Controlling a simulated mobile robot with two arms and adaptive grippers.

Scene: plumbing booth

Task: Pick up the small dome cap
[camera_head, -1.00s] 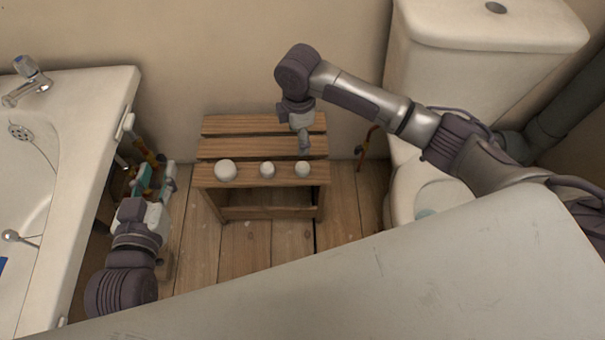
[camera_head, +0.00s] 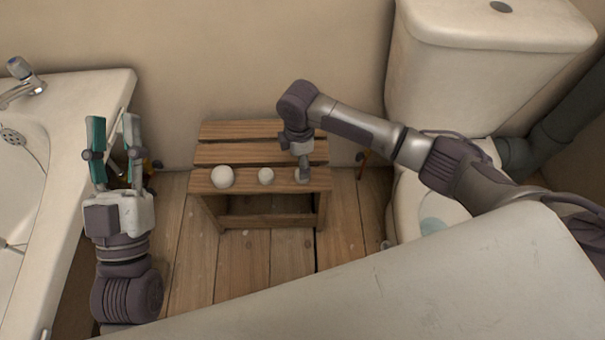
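Three white rounded caps stand in a row on the front slat of the wooden stool (camera_head: 228,156). The left cap (camera_head: 222,177) is the largest. The middle cap (camera_head: 266,176) is clearly smaller. The right cap (camera_head: 299,178) looks close to the middle one in size and is mostly hidden by my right gripper (camera_head: 304,172). That gripper points down right at it; I cannot tell whether its fingers are open or shut around it. My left gripper (camera_head: 113,140) is open and empty, fingers pointing up, beside the basin and well left of the stool.
A white basin (camera_head: 95,92) with a tap (camera_head: 22,80) is at the left. A toilet (camera_head: 480,70) stands at the right, beside my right arm. A pale surface (camera_head: 400,275) fills the lower right. Bare floorboards (camera_head: 243,262) lie in front of the stool.

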